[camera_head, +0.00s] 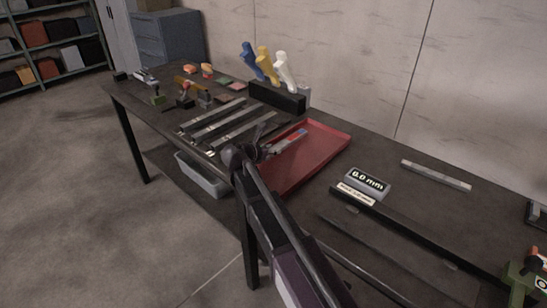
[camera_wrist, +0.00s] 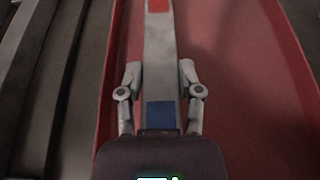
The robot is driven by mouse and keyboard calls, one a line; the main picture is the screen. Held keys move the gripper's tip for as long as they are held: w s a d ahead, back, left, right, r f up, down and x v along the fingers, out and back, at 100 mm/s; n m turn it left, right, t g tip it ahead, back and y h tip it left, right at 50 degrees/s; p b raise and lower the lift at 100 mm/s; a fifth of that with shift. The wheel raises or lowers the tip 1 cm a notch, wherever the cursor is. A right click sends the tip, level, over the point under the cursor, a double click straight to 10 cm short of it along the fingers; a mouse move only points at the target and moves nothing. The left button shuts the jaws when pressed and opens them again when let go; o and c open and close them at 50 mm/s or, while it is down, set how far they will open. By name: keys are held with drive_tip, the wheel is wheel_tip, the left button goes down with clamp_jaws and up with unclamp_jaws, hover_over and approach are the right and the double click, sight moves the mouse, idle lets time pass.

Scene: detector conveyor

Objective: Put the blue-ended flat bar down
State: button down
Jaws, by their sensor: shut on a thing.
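The flat bar (camera_wrist: 160,55) is grey metal, with a blue band (camera_wrist: 160,115) near my palm and a red patch (camera_wrist: 158,5) at the far end in the wrist view. My gripper (camera_wrist: 159,78) has its fingers closed on the bar's two sides. In the head view, my gripper (camera_head: 266,150) is at the left part of the red tray (camera_head: 325,142), with the bar (camera_head: 289,142) reaching out over the tray. I cannot tell whether the bar touches the tray floor.
Several metal strips (camera_head: 222,122) lie left of the tray. A black holder (camera_head: 277,97) with blue, yellow and white-handled tools stands behind it. A "6.0 mm" block (camera_head: 368,182), a dark rail (camera_head: 400,228) and a loose grey bar (camera_head: 435,175) lie to the right. The tray's right part is clear.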

drive_tip(key=shift+f+b, duration=0.65)
drive_tip(key=shift+f, duration=0.25)
drive_tip(key=shift+c, duration=1.3)
unclamp_jaws()
drive_tip(key=shift+s, duration=0.1)
drive_tip(key=p+v, duration=0.4)
drive_tip(key=v, duration=0.6)
drive_tip(key=shift+s+a+r, duration=0.15)
drive_tip(key=shift+r, duration=0.15)
drive_tip(key=shift+s+a+r+p, duration=0.15)
drive_tip(key=shift+s+a+p, duration=0.15)
drive_tip(key=shift+s+a, duration=0.15)
